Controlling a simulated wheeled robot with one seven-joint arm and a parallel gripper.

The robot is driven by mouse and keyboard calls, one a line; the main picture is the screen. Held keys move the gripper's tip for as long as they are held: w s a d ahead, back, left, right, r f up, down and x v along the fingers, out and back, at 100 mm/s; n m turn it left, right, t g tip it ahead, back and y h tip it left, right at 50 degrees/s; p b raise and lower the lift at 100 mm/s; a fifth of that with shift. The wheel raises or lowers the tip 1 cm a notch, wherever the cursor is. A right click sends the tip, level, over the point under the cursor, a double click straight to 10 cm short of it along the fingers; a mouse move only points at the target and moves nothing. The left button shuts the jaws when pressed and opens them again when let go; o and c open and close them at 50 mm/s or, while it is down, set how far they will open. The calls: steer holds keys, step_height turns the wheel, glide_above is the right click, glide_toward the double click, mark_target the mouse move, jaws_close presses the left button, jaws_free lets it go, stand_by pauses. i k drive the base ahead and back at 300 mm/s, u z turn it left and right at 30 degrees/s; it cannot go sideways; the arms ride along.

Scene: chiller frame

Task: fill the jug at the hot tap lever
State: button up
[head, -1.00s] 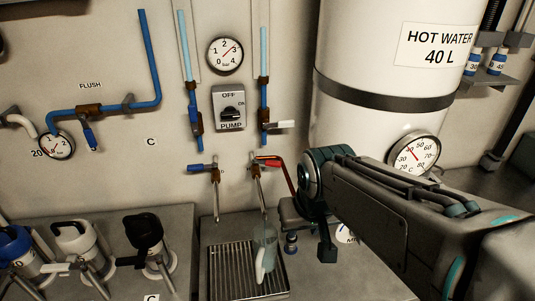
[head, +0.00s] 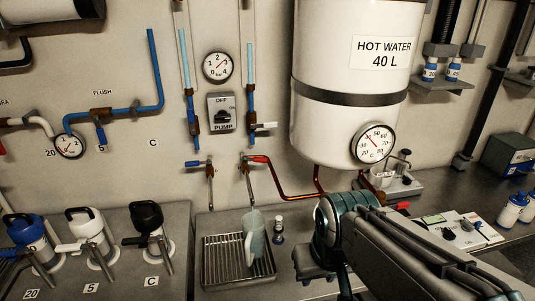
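The pale translucent jug (head: 257,236) stands upright on the slatted drip tray (head: 212,270), its handle towards the lower left. It is below the hot tap (head: 247,178), whose red lever (head: 258,158) points right. I cannot tell whether water runs or how full the jug is. My gripper (head: 316,270) is to the right of the jug and tray, apart from both. It is seen from behind and partly hidden by my arm, so its opening is unclear.
A blue-levered tap (head: 198,163) is left of the hot tap. The white hot water tank (head: 345,125) and its red pipe (head: 283,190) are above my arm. A small bottle (head: 279,232) stands between the tray and my gripper. Lidded containers (head: 150,225) are at left.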

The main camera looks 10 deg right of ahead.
mark_target(262, 159)
steer(key=z, duration=1.95)
steer(key=k, duration=1.15)
steer(key=u, duration=1.5)
steer(key=i, duration=1)
steer(key=z, duration=0.05)
